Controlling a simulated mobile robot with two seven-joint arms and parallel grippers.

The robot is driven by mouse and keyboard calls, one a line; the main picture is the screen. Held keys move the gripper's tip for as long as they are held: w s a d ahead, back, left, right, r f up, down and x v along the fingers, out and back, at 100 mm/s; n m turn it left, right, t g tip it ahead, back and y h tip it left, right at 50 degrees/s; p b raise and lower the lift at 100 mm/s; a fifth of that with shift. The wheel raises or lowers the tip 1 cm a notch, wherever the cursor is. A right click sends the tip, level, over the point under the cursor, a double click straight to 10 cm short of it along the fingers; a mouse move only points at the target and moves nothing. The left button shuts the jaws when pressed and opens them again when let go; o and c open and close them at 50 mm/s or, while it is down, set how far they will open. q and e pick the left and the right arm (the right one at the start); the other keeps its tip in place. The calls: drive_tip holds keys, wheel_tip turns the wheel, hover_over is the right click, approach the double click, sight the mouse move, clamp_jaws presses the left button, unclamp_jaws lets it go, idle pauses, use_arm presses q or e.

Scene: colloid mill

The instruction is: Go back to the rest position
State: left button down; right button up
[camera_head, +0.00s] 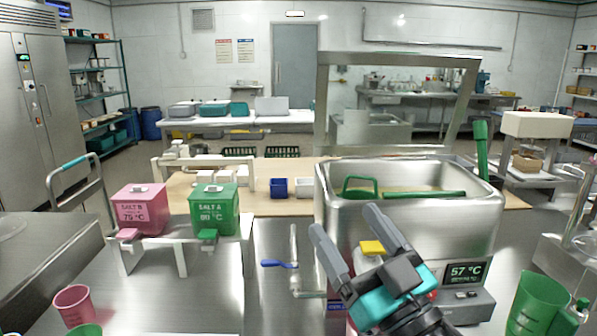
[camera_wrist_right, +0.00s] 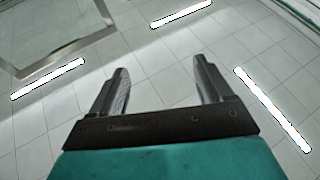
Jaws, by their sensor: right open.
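My right gripper (camera_head: 345,222) is raised in front of the steel tank in the head view, its two grey fingers pointing up and to the left. The fingers are apart with nothing between them. In the right wrist view the open gripper (camera_wrist_right: 162,85) faces the ceiling and its lamps, also empty. My left gripper is in neither view.
A steel tank (camera_head: 335,190) with a 57 °C display stands behind my right gripper. A pink salt box (camera_head: 140,208) and a green salt box (camera_head: 214,208) sit on a stand at left. A pink cup (camera_head: 74,305) and green jug (camera_head: 537,303) stand at the front. A blue-handled valve (camera_head: 279,264) is left of the gripper.

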drive_tip(key=s+d+f+m+g+h, duration=0.2)
drive_tip(key=d+f+m+g+h, duration=0.15)
drive_tip(key=d+f+h, duration=0.4)
drive_tip(key=s+d+f+m+g+h, duration=0.1)
drive_tip(key=d+f+m+g+h, duration=0.25)
drive_tip(key=f, duration=0.75)
drive_tip(key=s+d+f+n+g, duration=0.1)
drive_tip(key=s+f+g, duration=0.45)
drive_tip(key=s, duration=0.35)
drive_tip(key=s+d+f+n+g, duration=0.15)
drive_tip(key=s+f+g, duration=0.25)
drive_tip(key=s+f, duration=0.4)
drive_tip(key=w+a+f+t+y, duration=0.1)
drive_tip(key=w+a+f+t, duration=0.1)
drive_tip(key=w+f+t, duration=0.4)
wheel_tip(320, 180, down, 2)
drive_tip(key=shift+a+f+t+y, duration=0.1)
drive_tip(key=shift+a+t+y, duration=0.2)
drive_tip(key=shift+t, duration=0.15)
